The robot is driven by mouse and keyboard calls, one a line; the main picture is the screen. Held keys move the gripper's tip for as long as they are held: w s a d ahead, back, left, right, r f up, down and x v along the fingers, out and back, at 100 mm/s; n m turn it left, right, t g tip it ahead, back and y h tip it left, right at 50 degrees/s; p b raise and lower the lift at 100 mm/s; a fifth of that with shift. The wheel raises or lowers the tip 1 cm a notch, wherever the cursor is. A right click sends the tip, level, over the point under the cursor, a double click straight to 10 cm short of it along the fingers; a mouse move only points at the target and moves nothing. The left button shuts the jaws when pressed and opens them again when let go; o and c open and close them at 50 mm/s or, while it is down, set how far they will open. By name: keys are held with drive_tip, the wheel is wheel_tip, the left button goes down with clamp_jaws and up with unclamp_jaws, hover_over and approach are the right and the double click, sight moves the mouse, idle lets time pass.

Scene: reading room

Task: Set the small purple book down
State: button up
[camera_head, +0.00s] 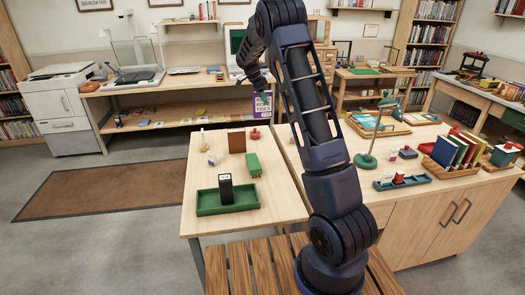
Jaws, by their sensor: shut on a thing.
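The small purple book (262,109) hangs upright below my gripper (264,95), its cover with pale lettering facing me. My gripper is shut on its top edge. The fingers are small and dark in this view, and part of the grip is hard to make out. In the picture the book lies beyond the far edge of the near wooden table (220,224), in front of a low shelf. Its height above the surfaces cannot be told from this one view.
The near table holds a green tray (238,206) with a black block (226,189), a brown upright panel (237,142), a green block (254,164) and a red-topped piece (255,134). Its front right is bare. The right counter bears a lamp (367,160) and a book crate (446,170).

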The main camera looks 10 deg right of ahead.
drive_tip(key=shift+w+f, duration=0.15)
drive_tip(key=shift+w, duration=0.2)
drive_tip(key=shift+w+d+f, duration=0.1)
drive_tip(key=shift+f, duration=0.2)
wheel_tip(320, 180, down, 19)
drive_tip(key=shift+f, duration=0.15)
drive_tip(key=shift+f, duration=0.15)
drive_tip(key=o, duration=1.1)
drive_tip(key=shift+o, duration=0.2)
